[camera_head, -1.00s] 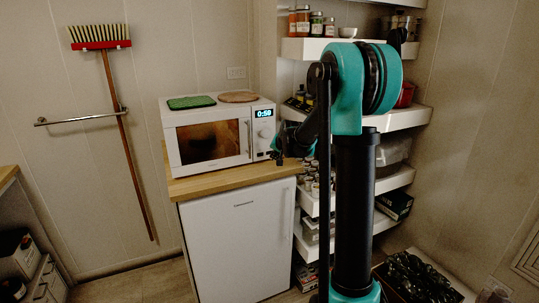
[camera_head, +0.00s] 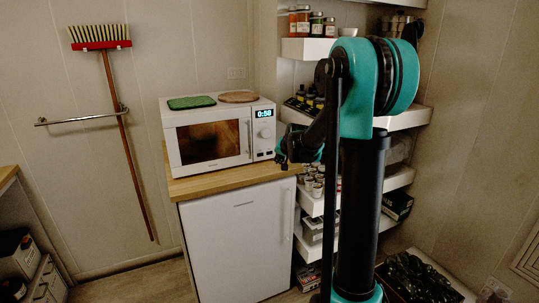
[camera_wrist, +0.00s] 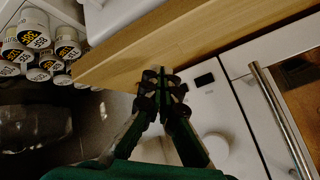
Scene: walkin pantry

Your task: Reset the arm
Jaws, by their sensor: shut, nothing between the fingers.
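My gripper (camera_head: 284,160) hangs in front of the right end of the microwave in the head view, at about the height of the counter top. In the wrist view my gripper (camera_wrist: 162,82) is shut with its fingertips together and nothing between them. It sits over the front edge of the wooden counter (camera_wrist: 180,45); I cannot tell the exact gap. My arm's teal and black links fill the middle right of the head view.
A white microwave (camera_head: 215,133) with a lit display stands on the counter, above a white fridge (camera_head: 236,245). Shelves (camera_head: 405,118) with jars and cans (camera_wrist: 35,30) stand to the right. A broom (camera_head: 125,150) hangs on the left wall.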

